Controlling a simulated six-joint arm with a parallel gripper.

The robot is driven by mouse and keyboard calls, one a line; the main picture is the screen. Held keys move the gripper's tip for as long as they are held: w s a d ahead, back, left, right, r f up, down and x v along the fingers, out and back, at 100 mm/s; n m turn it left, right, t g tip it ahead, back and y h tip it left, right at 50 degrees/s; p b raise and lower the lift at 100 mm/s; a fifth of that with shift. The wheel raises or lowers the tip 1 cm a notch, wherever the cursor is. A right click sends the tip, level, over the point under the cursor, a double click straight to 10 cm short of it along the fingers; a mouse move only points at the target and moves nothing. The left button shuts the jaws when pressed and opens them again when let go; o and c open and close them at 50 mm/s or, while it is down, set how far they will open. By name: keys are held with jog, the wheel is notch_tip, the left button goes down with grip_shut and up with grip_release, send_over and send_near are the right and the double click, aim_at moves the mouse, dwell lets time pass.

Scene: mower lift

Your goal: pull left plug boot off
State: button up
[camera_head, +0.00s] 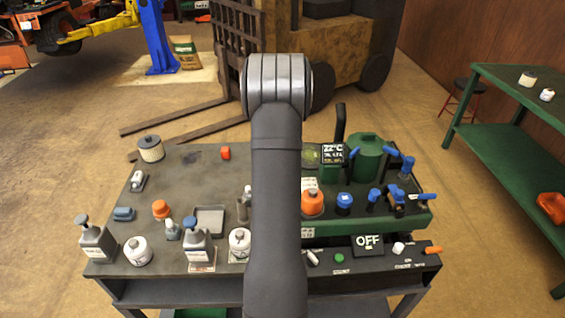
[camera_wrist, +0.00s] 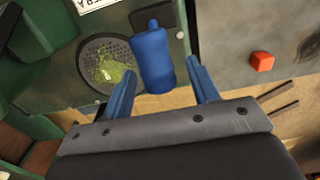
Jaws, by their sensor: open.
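In the wrist view a blue boot-like piece (camera_wrist: 152,60) with a narrow tip stands in front of the green machine (camera_wrist: 62,70). My gripper (camera_wrist: 162,67) is open, one blue finger on each side of this piece. Gaps show beside it, so I see no grip; the depth between fingers and piece is hard to judge. I cannot tell from this view whether it is the left plug boot. In the head view several blue-capped parts (camera_head: 344,201) stand on the green machine (camera_head: 420,222). My arm hides the left part of the machine, and my gripper is not visible there.
A grey bench (camera_head: 190,165) holds bottles (camera_head: 97,240), a small tray (camera_head: 209,220), a can (camera_head: 151,149) and an orange block (camera_head: 225,153). A panel reading OFF (camera_head: 368,243) sits at the front right. A green shelf (camera_head: 515,145) stands right. A forklift (camera_head: 330,50) is behind.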

jog(key=shift+r, duration=3.5)
notch_tip(320, 180, up, 15)
jog(key=s+d, duration=0.3)
jog(key=d, duration=0.4)
jog(key=s+d, duration=0.4)
jog(key=d, duration=0.4)
jog(key=shift+d, duration=0.3)
jog(key=w+a, duration=0.5)
jog(key=a, duration=0.6)
